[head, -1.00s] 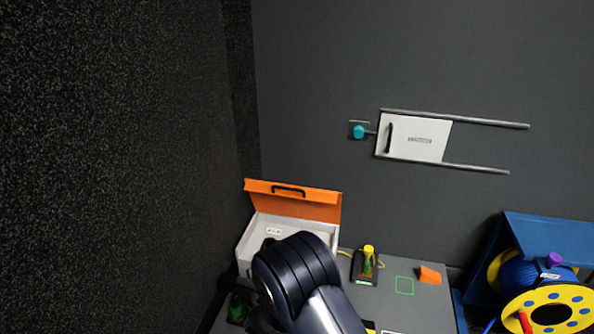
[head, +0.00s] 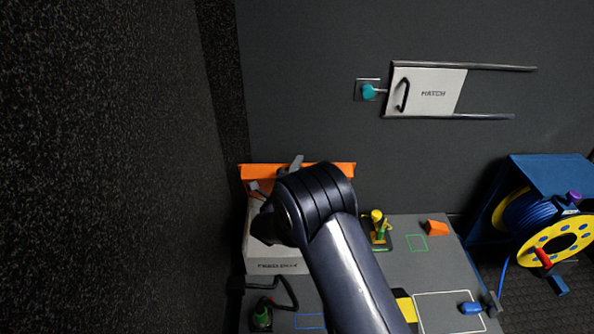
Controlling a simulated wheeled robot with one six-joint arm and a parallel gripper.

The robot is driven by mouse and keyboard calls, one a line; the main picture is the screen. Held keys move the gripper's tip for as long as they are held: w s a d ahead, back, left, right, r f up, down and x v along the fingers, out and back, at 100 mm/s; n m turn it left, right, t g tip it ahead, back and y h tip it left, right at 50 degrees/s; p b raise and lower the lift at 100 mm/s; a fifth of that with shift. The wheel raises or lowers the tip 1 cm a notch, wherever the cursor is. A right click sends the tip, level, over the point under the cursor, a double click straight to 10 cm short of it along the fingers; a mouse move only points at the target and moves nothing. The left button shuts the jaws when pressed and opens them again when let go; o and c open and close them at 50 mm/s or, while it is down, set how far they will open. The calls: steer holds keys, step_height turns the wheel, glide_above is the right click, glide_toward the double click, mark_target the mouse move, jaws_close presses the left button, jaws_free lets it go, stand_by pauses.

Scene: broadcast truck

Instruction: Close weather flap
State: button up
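The weather flap seems to be the orange lid (head: 342,170) at the back of a pale box (head: 276,267) in the head view. It stands raised along the box's rear edge, against the dark wall. My dark wrist and arm cover much of the flap and the box's inside; the flap's black handle is hidden. My gripper (head: 275,178) is mostly behind my wrist. Grey parts of it seem to show just in front of the flap, above the box. I cannot tell whether they touch the flap or how far apart the fingers are.
A grey worktop holds a yellow-green connector (head: 379,226), an orange block (head: 437,228) and a blue piece (head: 470,308). A green-ended cable (head: 262,314) lies front left. A white sliding hatch (head: 430,92) with a teal knob (head: 369,91) is on the wall. A blue-yellow cable reel (head: 545,225) stands right.

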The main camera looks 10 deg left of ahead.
jaws_close()
stand_by(0.3)
stand_by(0.3)
